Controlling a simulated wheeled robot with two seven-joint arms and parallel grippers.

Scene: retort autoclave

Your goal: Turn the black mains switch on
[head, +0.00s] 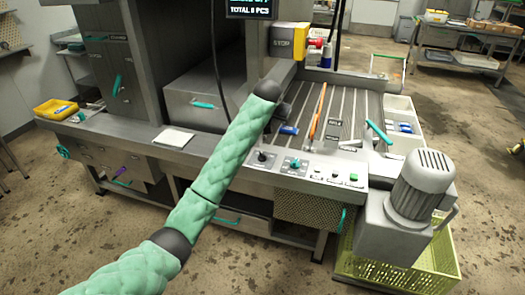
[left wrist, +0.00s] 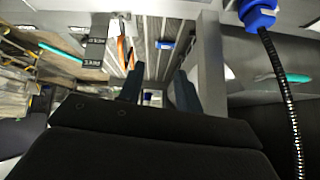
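A black rotary switch (head: 262,156) sits on the front control panel (head: 310,173) of the machine, left of a teal knob (head: 295,163); I take it for the mains switch. Its exact setting is too small to read. My left arm reaches up across the machine from the lower left, and my left gripper (head: 283,108) is above and beyond the switch, apart from it and partly hidden by the arm. In the left wrist view the two dark fingers of the left gripper (left wrist: 160,90) stand apart with nothing between them. My right gripper is not in view.
Slatted lanes with an orange rod (head: 318,110) lie to the right. A grey motor (head: 418,185) and a green crate (head: 450,250) stand at the front right. A black hose (left wrist: 285,90) hangs in the wrist view.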

